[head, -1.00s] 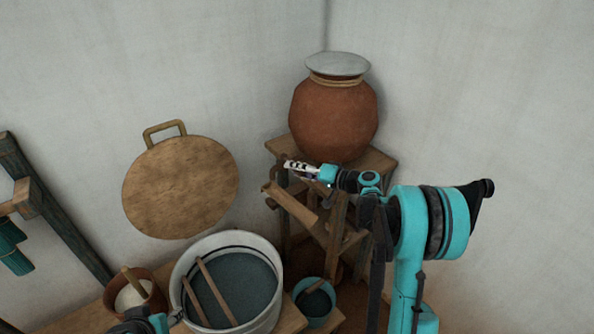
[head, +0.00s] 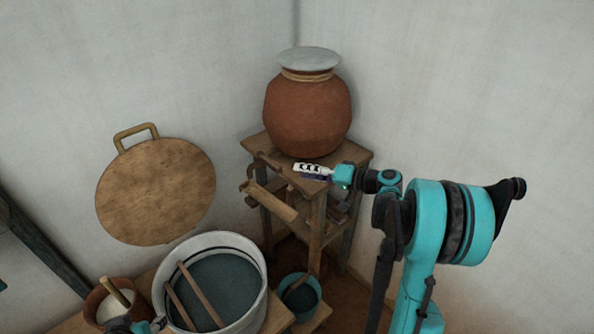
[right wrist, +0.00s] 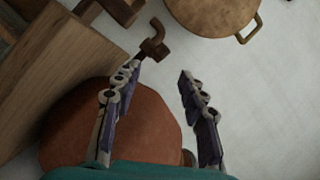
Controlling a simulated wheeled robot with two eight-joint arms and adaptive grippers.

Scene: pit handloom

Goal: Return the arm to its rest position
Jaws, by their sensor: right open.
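My right gripper (head: 314,170) is in front of the wooden stand (head: 362,157) and the clay pot on it in the head view. In the right wrist view its two fingers (right wrist: 158,95) are spread apart with nothing between them. The turquoise right arm (head: 425,240) comes up from the lower right and bends left toward the stand. A small part of my left arm (head: 140,327) shows at the bottom left; its fingers cannot be made out.
The clay pot (head: 307,115) with a grey lid stands on the stand. A wooden roller (head: 270,200) hangs at its front. A large metal tub (head: 258,300) with sticks, a blue bucket (head: 300,308) and a brown bowl (head: 98,302) stand below. A round board (head: 155,190) hangs on the wall.

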